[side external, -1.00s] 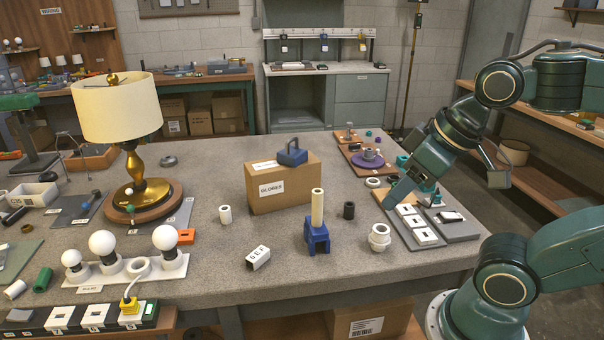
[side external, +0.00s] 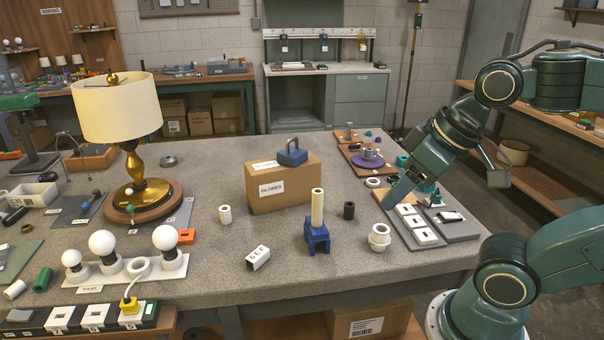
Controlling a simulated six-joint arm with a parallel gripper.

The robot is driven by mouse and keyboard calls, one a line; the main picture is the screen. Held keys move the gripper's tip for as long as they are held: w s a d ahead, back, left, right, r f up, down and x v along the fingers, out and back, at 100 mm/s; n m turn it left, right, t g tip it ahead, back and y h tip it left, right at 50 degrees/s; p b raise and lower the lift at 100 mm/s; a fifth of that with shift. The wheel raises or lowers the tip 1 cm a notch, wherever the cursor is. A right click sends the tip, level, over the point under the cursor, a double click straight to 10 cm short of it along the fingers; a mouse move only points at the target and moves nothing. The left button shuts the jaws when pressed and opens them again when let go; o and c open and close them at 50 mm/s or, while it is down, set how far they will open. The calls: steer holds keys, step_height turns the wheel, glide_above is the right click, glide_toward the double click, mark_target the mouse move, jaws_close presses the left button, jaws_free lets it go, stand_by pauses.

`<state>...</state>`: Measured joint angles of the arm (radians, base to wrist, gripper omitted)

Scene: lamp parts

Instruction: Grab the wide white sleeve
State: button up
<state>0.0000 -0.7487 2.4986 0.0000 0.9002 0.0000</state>
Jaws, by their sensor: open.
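A wide white sleeve with a flanged, stepped shape (side external: 379,237) stands upright on the grey table, right of the centre. A narrower white sleeve (side external: 225,214) stands on the table farther left. My gripper (side external: 391,200) is low over the grey pad at the table's right side, behind and slightly right of the wide sleeve and apart from it. The gripper is open; its fingers are small and partly hidden by my arm. I see nothing held in it.
A blue stand with a cream tube (side external: 317,236) is left of the wide sleeve, and a black sleeve (side external: 349,210) is behind it. White switch plates (side external: 416,222) lie on the right pad. A cardboard box (side external: 283,184) stands behind.

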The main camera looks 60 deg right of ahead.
steer(key=w+r+g, duration=0.1)
steer(key=w+r, duration=0.4)
steer(key=w, duration=0.7)
steer(key=n+g, duration=0.1)
steer(key=g, duration=0.2)
glide_above(224, 209)
steer(key=s, duration=0.2)
step_height(224, 209, down, 19)
steer(key=shift+d+r, duration=0.15)
steer(key=shift+w, duration=0.1)
steer(key=shift+w+f, duration=0.2)
steer(key=shift+f, duration=1.2)
steer(key=shift+w+f, duration=0.2)
steer(key=shift+f, duration=1.25)
steer(key=shift+w+f, duration=0.2)
steer(key=shift+f, duration=1.2)
